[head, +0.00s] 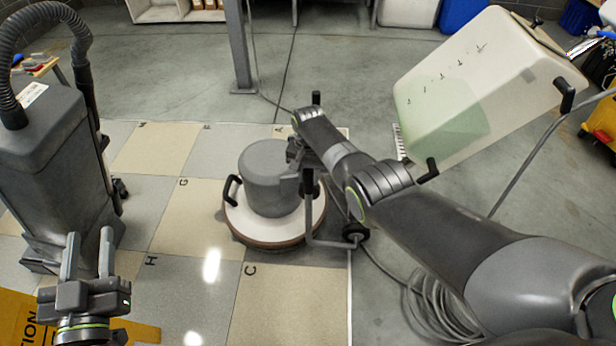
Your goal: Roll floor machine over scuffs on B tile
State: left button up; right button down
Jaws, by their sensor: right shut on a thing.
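The floor machine (262,165) is a grey motor drum on a round white deck with a brown lower edge. It stands on the tiled floor between the tiles marked A (278,129) and C (251,270). No letter B shows; the machine covers much of the tile there, and I see no scuffs around it. My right gripper (299,163) is shut at the machine's right side, on what looks like its handle; my arm hides part of the grip. My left gripper (88,252) is open and empty at the lower left, apart from the machine.
A grey upright machine with a hose (45,150) stands at the left. A translucent tank with green liquid (490,80) is at the upper right. Coiled cable (435,305) lies on the floor at the right. A grey post (239,50) stands behind.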

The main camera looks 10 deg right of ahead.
jog(key=shift+s+d, duration=0.1)
jog(key=shift+d, duration=0.2)
jog(key=shift+a, duration=0.25)
jog(key=shift+w+a+f, duration=0.1)
jog(key=shift+w+a, duration=0.2)
jog(key=shift+a, duration=0.4)
jog(key=c, duration=1.5)
grip_release()
jog(key=o, duration=0.4)
jog(key=shift+s+d, duration=0.1)
jog(key=shift+d, duration=0.25)
pick_arm(q)
jog(key=r, duration=0.1)
jog(key=r+t, duration=0.1)
jog(key=r, duration=0.1)
jog(key=shift+s+d+t, duration=0.2)
jog(key=shift+d+t, duration=0.05)
jog(key=shift+t, duration=0.15)
jog(key=shift+f, duration=0.1)
